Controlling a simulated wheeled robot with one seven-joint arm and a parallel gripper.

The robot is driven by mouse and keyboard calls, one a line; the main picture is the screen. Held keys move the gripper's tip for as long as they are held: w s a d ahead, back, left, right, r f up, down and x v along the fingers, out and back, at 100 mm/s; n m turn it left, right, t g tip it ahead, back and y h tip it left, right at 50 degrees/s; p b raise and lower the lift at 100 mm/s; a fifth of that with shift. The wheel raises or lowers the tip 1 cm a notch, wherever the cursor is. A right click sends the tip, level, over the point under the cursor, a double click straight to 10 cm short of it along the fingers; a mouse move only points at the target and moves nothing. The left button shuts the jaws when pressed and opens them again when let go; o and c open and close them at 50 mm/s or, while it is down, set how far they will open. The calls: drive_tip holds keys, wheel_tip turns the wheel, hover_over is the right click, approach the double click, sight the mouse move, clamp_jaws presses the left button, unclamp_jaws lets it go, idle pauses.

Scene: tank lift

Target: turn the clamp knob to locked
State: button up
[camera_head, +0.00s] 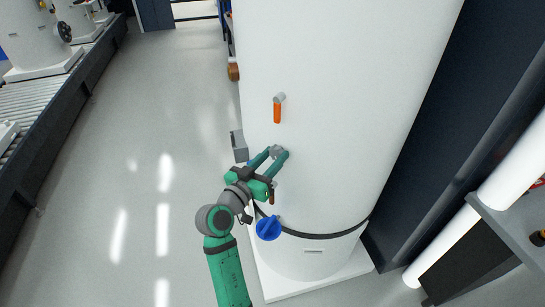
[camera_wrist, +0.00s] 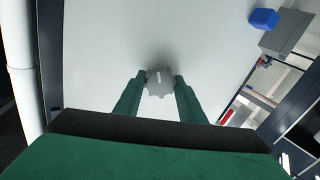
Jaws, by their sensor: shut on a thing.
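The clamp knob is a small grey, lobed knob (camera_head: 277,151) on the front of a tall white tank (camera_head: 345,80). In the wrist view the knob (camera_wrist: 159,82) shows a pale line on its face, near upright in the picture. My gripper (camera_head: 276,154) is at the knob, with one green finger on either side of it. In the wrist view my gripper (camera_wrist: 160,84) is shut on the knob. No locked or unlocked mark can be read around it.
An orange-handled lever (camera_head: 277,110) sits above the knob, and a blue knob (camera_head: 268,228) below by a dark band (camera_head: 320,235). A grey box (camera_head: 239,146) juts out at the tank's left. A roller conveyor (camera_head: 45,110) stands far left; the floor between is clear.

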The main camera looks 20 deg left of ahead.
drive_tip(key=m, duration=0.5)
drive_tip(key=shift+f, duration=0.15)
idle(0.3)
drive_tip(key=o, duration=1)
drive_tip(key=shift+o, duration=0.2)
drive_tip(key=shift+s, duration=0.1)
drive_tip(key=v, duration=1)
drive_tip(key=shift+s, duration=0.4)
